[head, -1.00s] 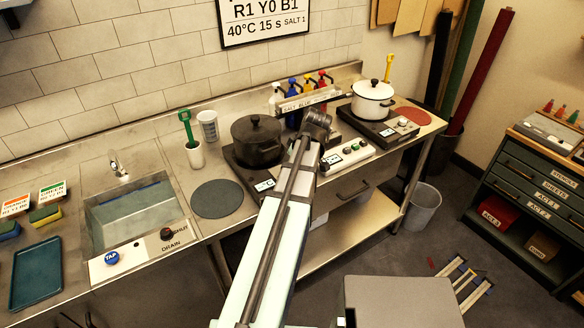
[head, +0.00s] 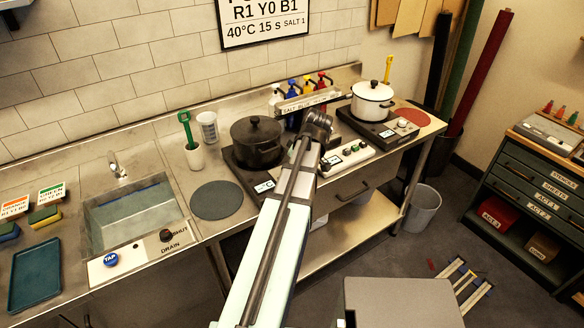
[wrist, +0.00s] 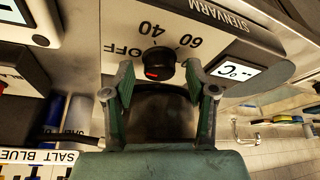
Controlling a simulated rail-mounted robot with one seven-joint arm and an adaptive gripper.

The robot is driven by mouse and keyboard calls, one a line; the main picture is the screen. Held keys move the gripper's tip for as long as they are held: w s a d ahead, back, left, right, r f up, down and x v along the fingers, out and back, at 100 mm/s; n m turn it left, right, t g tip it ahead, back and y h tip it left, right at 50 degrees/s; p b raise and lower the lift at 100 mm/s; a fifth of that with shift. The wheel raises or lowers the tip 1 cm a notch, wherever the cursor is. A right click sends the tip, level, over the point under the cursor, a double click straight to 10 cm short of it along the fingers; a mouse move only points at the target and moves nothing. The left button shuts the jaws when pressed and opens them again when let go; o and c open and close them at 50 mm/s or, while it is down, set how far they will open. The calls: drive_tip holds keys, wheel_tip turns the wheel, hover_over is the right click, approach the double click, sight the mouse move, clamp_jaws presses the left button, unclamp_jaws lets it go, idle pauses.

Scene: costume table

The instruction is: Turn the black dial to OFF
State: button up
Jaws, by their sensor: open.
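The black dial (wrist: 158,62) shows in the wrist view on a pale panel, with a red mark on its near, lower-left part. Upside-down markings OFF, 40 and 60 sit around it; OFF (wrist: 128,48) is at its left. I cannot tell exactly which marking the dial points at. My gripper (wrist: 160,82) is open, with one green-grey finger on each side just below the dial; contact cannot be made out. In the head view my gripper (head: 318,122) is over the counter beside the black pot, and my arm hides the dial.
A black pot (head: 256,145) stands left of my arm and a white pot (head: 372,100) on a plate at right. Coloured bottles (head: 308,88) stand behind, near a SALT BLUE label strip (head: 304,101). A display (wrist: 236,72) is right of the dial. A round grey mat (head: 217,199) lies left.

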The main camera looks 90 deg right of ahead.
drive_tip(key=shift+r, duration=0.1)
drive_tip(key=v, duration=1.1)
drive_tip(key=shift+s+a+r, duration=0.15)
drive_tip(key=shift+r, duration=0.2)
